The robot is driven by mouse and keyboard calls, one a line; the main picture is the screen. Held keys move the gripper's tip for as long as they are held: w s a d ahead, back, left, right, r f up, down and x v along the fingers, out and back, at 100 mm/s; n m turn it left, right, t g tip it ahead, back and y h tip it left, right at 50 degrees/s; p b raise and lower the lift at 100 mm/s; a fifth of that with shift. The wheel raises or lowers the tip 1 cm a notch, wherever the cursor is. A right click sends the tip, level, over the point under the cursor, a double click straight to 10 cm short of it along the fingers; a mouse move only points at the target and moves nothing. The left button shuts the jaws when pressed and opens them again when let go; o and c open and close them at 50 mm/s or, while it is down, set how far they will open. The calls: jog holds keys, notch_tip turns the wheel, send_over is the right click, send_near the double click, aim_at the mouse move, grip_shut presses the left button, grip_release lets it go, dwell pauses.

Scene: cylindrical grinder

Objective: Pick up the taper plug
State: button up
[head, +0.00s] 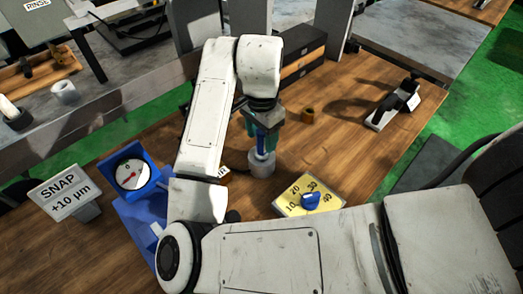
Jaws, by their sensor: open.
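A blue upright piece (262,143), which looks like the handle of the taper plug, stands in or on a short grey cylinder (262,165) on the wooden bench. My gripper (260,138) points down over it from above, with teal fingers on either side of the blue piece. The jaws are open. I cannot tell whether a finger touches the piece. Its upper end is hidden by the gripper body, and its lower end is hidden at the cylinder.
A yellow dial plate (318,207) with a blue knob lies right of the cylinder. A blue gauge stand (148,180) and a SNAP sign (64,192) are at left.

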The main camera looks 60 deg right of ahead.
jog(key=shift+f, duration=1.05)
grip_shut()
